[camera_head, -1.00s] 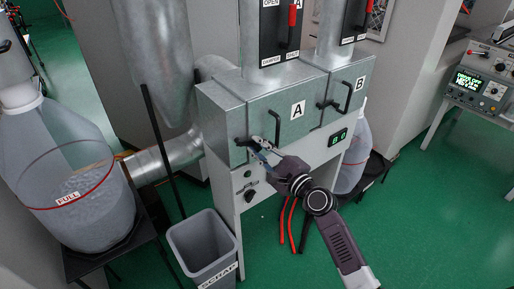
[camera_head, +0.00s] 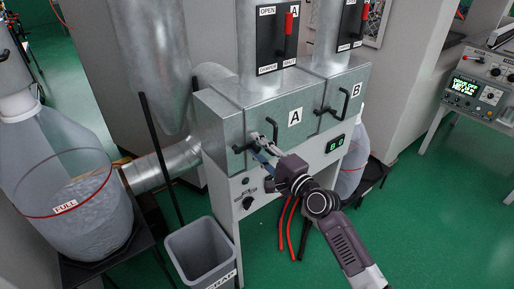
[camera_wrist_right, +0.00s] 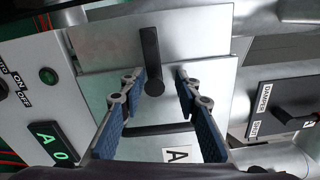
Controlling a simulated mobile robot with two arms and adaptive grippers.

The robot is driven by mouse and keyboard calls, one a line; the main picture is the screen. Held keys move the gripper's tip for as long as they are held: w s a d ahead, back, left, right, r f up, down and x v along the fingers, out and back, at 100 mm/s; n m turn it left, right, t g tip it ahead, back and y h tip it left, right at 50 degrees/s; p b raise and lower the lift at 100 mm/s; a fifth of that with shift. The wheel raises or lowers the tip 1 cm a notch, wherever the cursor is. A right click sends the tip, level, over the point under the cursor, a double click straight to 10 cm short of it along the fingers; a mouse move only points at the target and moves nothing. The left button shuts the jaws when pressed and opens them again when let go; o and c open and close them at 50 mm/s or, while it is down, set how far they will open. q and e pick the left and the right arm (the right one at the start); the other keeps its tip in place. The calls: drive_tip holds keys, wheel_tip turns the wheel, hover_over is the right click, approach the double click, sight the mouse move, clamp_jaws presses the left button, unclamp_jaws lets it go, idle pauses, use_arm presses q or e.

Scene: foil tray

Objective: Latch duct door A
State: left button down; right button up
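Duct door A (camera_head: 312,125), a grey metal panel labelled A, sits on the duct housing and looks closed against it. Its black bar handle (camera_head: 275,130) stands upright; it also shows in the right wrist view (camera_wrist_right: 158,129). A black latch lever (camera_head: 239,149) is at the door's left edge and lies roughly level. My right gripper (camera_head: 256,146) is at the door's lower left, close to the lever. In the wrist view, its blue-padded fingers (camera_wrist_right: 155,80) are open, one on each side of the lever (camera_wrist_right: 151,50). Contact cannot be told. My left gripper is out of view.
Door B (camera_head: 351,88) with its own handle adjoins on the right. A damper panel (camera_head: 278,38) with a red lever is above. A green display (camera_head: 335,143) sits below the doors. A scrap bin (camera_head: 202,250) and a full bag (camera_head: 65,185) stand at left.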

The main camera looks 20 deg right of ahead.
drive_tip(key=shift+f, duration=0.1)
drive_tip(key=shift+s+f, duration=0.1)
drive_tip(key=shift+s, duration=0.1)
drive_tip(key=v, duration=1.1)
drive_tip(key=shift+s, duration=0.3)
drive_tip(key=shift+d, duration=0.15)
